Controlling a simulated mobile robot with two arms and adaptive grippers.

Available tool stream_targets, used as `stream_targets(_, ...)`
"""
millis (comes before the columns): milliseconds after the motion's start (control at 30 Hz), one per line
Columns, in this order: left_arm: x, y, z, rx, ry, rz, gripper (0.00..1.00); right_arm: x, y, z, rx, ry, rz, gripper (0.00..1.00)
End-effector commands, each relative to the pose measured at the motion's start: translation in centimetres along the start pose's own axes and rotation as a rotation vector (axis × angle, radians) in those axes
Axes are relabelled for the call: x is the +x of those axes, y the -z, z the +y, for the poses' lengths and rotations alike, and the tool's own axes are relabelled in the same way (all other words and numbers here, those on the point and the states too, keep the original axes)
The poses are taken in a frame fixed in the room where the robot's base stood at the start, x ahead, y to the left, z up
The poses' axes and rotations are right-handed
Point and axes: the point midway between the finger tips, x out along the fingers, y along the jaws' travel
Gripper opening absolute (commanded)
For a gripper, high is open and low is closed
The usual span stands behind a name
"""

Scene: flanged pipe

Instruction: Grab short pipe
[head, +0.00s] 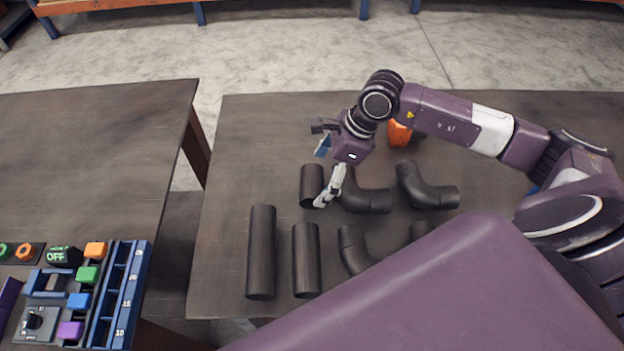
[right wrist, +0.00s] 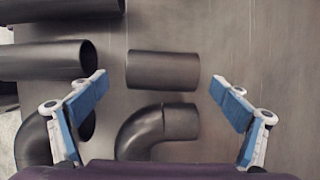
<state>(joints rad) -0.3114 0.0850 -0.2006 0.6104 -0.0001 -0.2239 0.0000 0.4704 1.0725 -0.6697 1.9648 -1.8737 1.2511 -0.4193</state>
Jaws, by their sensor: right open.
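The short pipe (head: 311,185) is a dark grey tube on the right-hand table, behind two longer pipes. In the right wrist view the short pipe (right wrist: 163,71) lies between and beyond the two blue-padded fingers, with space on both sides. My right gripper (head: 329,186) is open and empty, at the right side of the short pipe in the head view. It also shows in the right wrist view (right wrist: 168,98), its fingers apart. I cannot tell its exact height above the pipe. My left gripper is not in view.
Elbow pipes (head: 366,199) (head: 428,187) (head: 356,250) lie to the right, one close by the gripper. An orange object (head: 399,134) is behind my arm. The left table (head: 90,150) holds coloured blocks and a blue rack.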

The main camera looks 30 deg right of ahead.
Motion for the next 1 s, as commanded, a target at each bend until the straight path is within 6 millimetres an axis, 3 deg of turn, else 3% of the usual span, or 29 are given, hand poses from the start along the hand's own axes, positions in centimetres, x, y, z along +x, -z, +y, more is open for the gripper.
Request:
stream_targets(167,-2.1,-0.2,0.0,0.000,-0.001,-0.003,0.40,1.9,-0.3,0.0,0.003,-0.005,0.000,0.93)
stream_targets(333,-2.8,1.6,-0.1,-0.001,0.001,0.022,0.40,4.4,-0.2,-0.1,0.003,-0.002,0.001,0.93)
stream_targets(500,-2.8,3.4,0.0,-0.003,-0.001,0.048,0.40,5.1,-0.1,-0.2,0.000,0.001,0.001,0.93)
stream_targets(633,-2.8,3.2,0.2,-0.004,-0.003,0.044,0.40,5.1,0.0,-0.2,0.000,0.001,0.002,0.93)
stream_targets(1000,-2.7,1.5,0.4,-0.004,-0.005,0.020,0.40,5.1,-0.1,-0.2,0.001,0.001,0.001,0.53)
